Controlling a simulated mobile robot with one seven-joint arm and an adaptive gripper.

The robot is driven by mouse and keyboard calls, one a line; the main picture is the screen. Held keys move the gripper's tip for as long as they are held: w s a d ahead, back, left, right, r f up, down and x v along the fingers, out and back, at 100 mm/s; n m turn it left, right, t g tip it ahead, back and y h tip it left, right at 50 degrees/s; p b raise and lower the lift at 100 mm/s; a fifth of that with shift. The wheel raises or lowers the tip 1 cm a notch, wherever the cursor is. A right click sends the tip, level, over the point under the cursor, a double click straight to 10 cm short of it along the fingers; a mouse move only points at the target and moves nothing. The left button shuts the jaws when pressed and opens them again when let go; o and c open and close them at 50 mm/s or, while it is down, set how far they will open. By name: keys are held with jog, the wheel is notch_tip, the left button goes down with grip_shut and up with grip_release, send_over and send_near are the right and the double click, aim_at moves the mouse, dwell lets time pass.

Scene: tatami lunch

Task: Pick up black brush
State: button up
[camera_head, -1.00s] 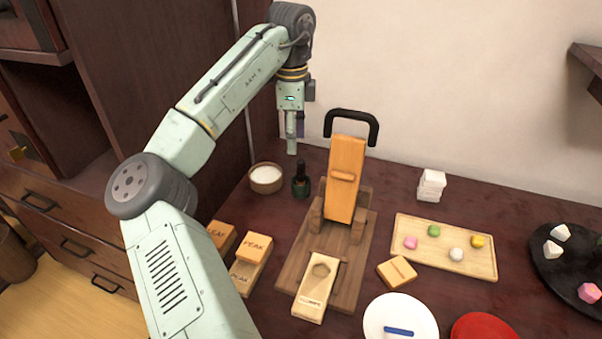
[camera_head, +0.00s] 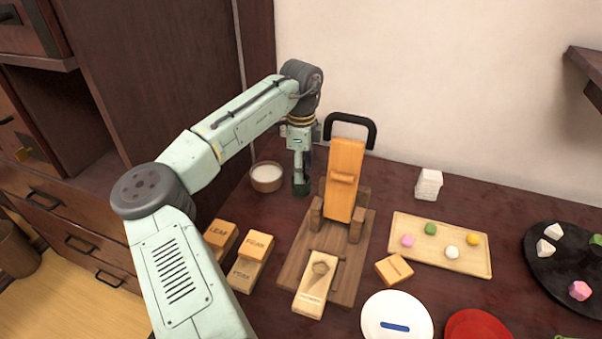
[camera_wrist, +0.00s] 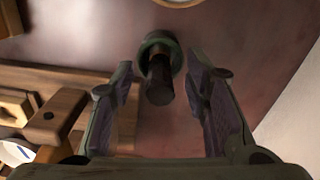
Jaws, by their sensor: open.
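The black brush (camera_wrist: 160,82) stands upright in a dark green round holder (camera_wrist: 160,45), seen from above in the wrist view. My gripper (camera_wrist: 165,90) is open, with one finger on each side of the brush; neither finger clearly touches it. In the head view my gripper (camera_head: 301,180) points down over the green holder (camera_head: 301,189), just left of the wooden press. There it hides most of the brush.
A bowl of white powder (camera_head: 266,178) stands close on the left. The wooden press (camera_head: 343,180) with a black handle (camera_head: 352,120) stands close on the right. Stamped wooden blocks (camera_head: 256,246) lie in front. A tray of sweets (camera_head: 450,256) is farther right.

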jog(key=shift+f, duration=0.15)
grip_shut()
dwell(0.4)
